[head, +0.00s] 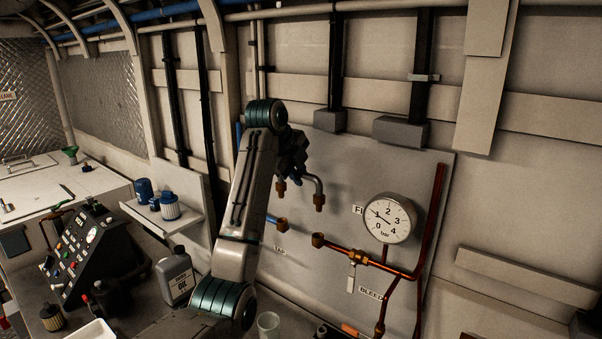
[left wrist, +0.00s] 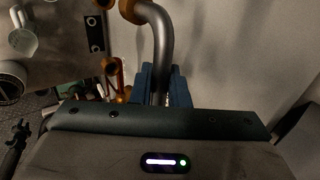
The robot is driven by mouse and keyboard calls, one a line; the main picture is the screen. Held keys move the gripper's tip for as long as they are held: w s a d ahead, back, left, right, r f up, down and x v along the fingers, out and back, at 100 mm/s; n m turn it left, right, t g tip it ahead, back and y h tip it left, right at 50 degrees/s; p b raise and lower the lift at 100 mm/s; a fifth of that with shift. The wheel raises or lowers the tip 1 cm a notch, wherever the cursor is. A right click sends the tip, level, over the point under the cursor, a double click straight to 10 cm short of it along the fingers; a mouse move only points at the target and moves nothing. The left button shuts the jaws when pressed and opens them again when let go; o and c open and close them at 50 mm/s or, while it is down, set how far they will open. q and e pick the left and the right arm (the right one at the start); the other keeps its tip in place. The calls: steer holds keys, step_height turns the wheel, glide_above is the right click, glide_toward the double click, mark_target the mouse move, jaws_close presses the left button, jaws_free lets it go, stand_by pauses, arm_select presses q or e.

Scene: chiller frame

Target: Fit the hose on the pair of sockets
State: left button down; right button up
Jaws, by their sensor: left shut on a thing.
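The hose (head: 317,184) is a short grey bent tube with a brass nut at each end, both nuts pointing down. My left gripper (head: 299,168) is shut on it in front of the grey panel; the left wrist view also shows the hose (left wrist: 163,42) between the blue fingers (left wrist: 163,85). The pair of brass sockets shows below the hose: the left socket (head: 283,223) on a blue pipe and the right socket (head: 318,240) on a copper pipe. The nuts look apart from the sockets. My right gripper is not in view.
A pressure gauge (head: 389,218) and copper pipework (head: 385,263) with a bleed valve stand right of the sockets. A shelf (head: 168,216) with blue-and-white filters, an oil can (head: 175,278) and a control box (head: 80,252) are at the left. A clear cup (head: 268,324) stands below.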

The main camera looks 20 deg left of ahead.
arm_select(q)
steer(key=shift+s+r, duration=0.1)
steer(key=shift+f, duration=0.55)
step_height(320, 180, down, 5)
steer(key=shift+r+b, duration=0.1)
steer(key=shift+b, duration=1)
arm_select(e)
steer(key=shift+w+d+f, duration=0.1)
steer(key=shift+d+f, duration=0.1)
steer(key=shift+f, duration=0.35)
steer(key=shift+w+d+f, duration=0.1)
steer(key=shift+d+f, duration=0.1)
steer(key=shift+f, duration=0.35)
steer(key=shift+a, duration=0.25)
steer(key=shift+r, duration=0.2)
arm_select(q)
steer(key=shift+p, duration=0.3)
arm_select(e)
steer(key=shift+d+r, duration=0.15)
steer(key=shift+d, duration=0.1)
